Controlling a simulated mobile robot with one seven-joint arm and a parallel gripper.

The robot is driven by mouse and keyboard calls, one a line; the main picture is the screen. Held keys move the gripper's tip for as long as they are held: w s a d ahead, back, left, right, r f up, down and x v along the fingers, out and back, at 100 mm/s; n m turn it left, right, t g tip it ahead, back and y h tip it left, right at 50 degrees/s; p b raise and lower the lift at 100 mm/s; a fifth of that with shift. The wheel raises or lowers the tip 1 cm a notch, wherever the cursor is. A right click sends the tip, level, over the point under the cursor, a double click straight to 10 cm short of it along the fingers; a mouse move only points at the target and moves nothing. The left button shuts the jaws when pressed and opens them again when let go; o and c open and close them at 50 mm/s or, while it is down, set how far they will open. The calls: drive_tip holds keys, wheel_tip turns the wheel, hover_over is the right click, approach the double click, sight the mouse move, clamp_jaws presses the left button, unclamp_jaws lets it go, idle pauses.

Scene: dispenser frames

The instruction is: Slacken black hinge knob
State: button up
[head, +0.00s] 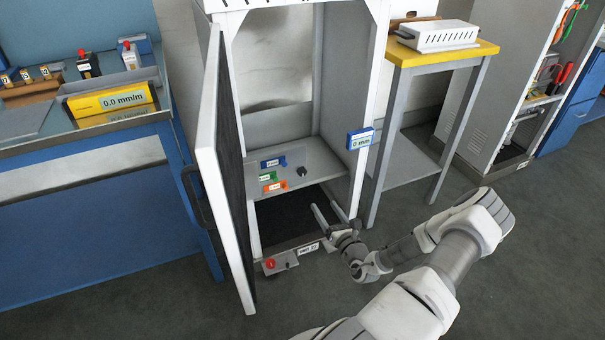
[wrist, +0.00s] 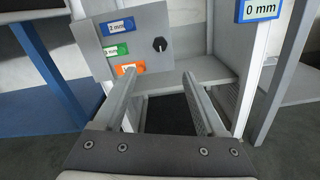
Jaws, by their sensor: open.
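A small black knob (head: 302,172) sits on a grey panel (head: 312,160) inside the open white cabinet. In the wrist view the knob (wrist: 159,44) is at the right part of the panel and shows a light mark. My gripper (head: 323,206) is in front of the cabinet's lower opening, below and to the right of the knob. In the wrist view my gripper's two fingers (wrist: 161,75) are spread with nothing between them, and the knob appears beyond and above their tips, apart from them.
Blue, green and orange labelled tabs (head: 272,175) sit left of the knob. The open cabinet door (head: 222,170) stands at the left. A blue 0 mm display (head: 360,138) is on the right post. A red knob (head: 270,264) is at the base. A yellow-topped table (head: 440,55) stands right.

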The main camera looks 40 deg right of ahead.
sight(303, 173)
drive_tip(key=b+x, duration=0.5)
drive_tip(key=x, duration=1)
drive_tip(key=shift+w, duration=0.35)
drive_tip(key=shift+w+d+r, duration=0.1)
drive_tip(key=shift+w, duration=0.5)
clamp_jaws()
